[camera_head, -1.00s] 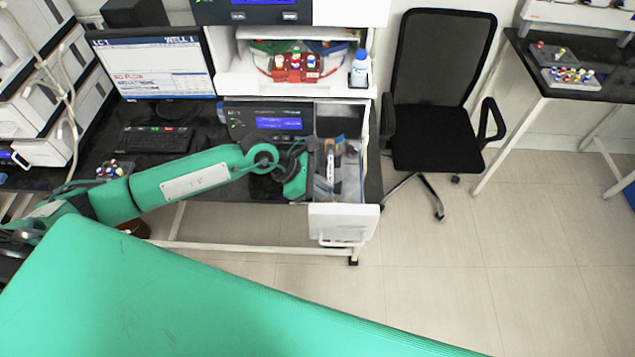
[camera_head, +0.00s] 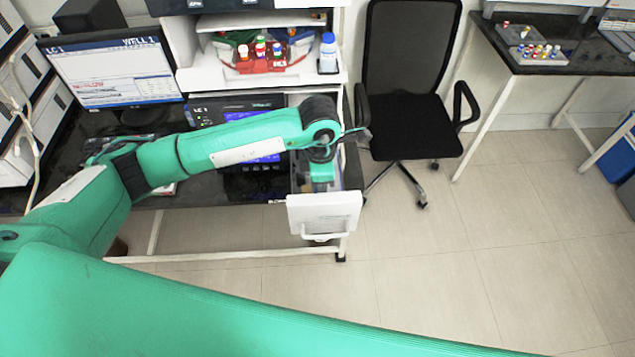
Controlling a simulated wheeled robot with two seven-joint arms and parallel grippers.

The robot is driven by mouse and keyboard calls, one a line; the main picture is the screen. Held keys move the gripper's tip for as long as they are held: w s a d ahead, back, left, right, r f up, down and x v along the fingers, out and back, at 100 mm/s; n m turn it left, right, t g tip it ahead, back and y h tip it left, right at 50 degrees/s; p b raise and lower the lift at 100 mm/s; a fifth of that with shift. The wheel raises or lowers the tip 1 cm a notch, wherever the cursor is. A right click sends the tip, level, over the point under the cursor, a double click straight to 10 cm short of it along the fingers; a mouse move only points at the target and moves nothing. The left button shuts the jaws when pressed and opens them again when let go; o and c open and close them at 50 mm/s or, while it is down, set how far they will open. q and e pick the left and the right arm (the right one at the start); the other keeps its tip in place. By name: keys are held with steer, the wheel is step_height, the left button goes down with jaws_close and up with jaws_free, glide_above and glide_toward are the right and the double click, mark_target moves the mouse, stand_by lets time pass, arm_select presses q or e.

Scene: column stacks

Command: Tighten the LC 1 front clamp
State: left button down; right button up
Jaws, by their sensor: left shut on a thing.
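The LC 1 unit (camera_head: 215,112) stands on the black bench, with its blue display partly behind my left forearm. Its column compartment is open at the right, with a white front panel (camera_head: 323,212) swung out low. My left gripper (camera_head: 322,184) reaches down into this compartment and is shut on the front clamp. The wrist covers the clamp and most of the column, so the fingertips and the clamp's angle are hidden. My right gripper is out of view.
A monitor (camera_head: 112,68) labelled LC 1 stands at the left. Above the unit, a shelf holds a red rack (camera_head: 262,62) of bottles and a white-blue bottle (camera_head: 328,53). A black chair (camera_head: 412,110) stands close at the right. The floor in front is clear.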

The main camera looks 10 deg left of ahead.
arm_select(q)
steer(key=shift+d+f+y, duration=0.15)
steer(key=shift+y, duration=0.15)
steer(key=c, duration=1.3)
jaws_free()
steer(key=shift+r+b, duration=0.45)
step_height(320, 180, up, 13)
steer(key=b, duration=0.5)
steer(key=shift+w+d, duration=0.1)
steer(key=shift+d, duration=0.05)
steer(key=shift+f, duration=0.1)
